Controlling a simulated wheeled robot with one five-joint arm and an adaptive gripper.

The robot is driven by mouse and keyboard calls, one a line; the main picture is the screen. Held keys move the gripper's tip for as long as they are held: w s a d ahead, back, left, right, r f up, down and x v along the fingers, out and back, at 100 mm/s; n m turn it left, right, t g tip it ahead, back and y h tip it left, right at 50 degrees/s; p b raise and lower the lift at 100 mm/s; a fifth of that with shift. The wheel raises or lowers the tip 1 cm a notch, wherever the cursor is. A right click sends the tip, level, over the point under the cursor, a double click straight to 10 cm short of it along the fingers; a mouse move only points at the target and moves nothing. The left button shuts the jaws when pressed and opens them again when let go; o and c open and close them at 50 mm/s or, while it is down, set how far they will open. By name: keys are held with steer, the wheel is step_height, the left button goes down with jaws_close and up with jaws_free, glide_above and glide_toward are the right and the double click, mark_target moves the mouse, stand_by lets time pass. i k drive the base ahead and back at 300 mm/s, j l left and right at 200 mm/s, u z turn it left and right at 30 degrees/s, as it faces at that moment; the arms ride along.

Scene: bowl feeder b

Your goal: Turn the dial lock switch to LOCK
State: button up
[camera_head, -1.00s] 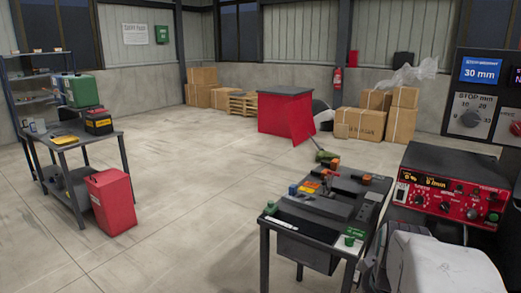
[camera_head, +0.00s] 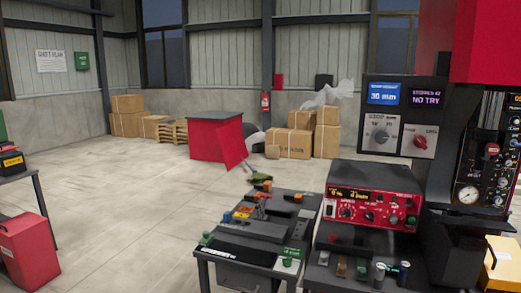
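A dark control panel (camera_head: 405,118) stands right of centre. It carries a blue screen (camera_head: 384,93) reading 30 mm and a second screen (camera_head: 426,97) with purple text. Below them are a light plate with a grey round dial (camera_head: 381,136) and a light plate with a red knob (camera_head: 421,142). The lettering around both is too small to read fully, so I cannot tell which is the dial lock switch or how it is set. My gripper is not in view.
A red control box (camera_head: 371,197) with knobs and a display stands below the panel. A dark table (camera_head: 222,252) with tools is left of it. A machine with a pressure gauge (camera_head: 468,194) and a yellow box (camera_head: 503,262) are at right. Floor at left is open.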

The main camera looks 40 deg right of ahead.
mark_target(419, 141)
steer(key=z, duration=2.15)
